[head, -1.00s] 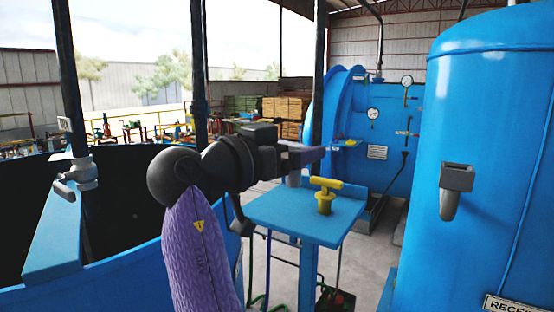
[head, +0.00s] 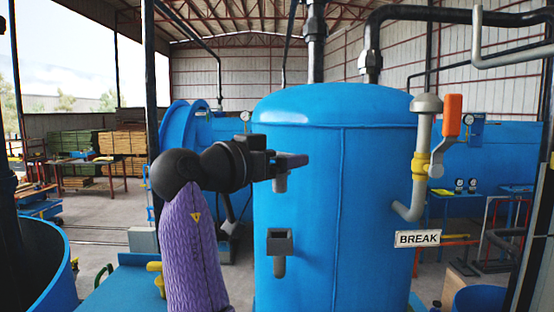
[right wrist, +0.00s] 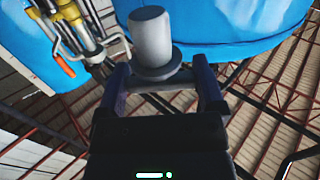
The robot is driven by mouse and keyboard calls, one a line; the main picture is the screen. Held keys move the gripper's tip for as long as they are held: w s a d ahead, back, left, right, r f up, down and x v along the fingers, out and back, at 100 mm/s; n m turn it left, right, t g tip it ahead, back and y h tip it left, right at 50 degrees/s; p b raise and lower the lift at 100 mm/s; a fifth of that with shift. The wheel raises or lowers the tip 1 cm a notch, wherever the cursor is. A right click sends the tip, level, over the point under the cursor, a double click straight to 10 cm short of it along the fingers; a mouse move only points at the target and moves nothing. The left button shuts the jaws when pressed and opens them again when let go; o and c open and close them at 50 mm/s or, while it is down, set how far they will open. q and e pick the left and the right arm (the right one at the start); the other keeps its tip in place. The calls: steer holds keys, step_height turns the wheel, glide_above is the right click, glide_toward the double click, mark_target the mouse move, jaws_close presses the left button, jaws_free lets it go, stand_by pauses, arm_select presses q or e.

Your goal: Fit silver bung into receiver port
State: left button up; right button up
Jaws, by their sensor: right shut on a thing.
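In the right wrist view, the bung (right wrist: 151,38) is a plain grey cylinder with a wider flange, held between the two fingers (right wrist: 165,88). A grey square fitting with a short tube below it, which looks like the receiver port (head: 280,242), is on the front of the blue tank (head: 345,210). The bung appears above this fitting in the picture, apart from it. I cannot see into the fitting's opening. My left gripper is not in view.
A blue table (head: 120,290) with a partly hidden yellow-handled piece (head: 155,267) is at lower left. A blue vessel rim (head: 62,285) is farther left.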

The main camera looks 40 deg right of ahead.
mark_target(279, 192)
step_height(279, 192, down, 6)
steer(key=b, duration=0.5)
steer(key=shift+f+b, duration=1.75)
steer(key=shift+f, duration=0.25)
stand_by(1.0)
steer(key=o, duration=1)
steer(key=a+b, duration=0.3)
steer(key=a, duration=0.7)
steer(key=shift+s, duration=0.4)
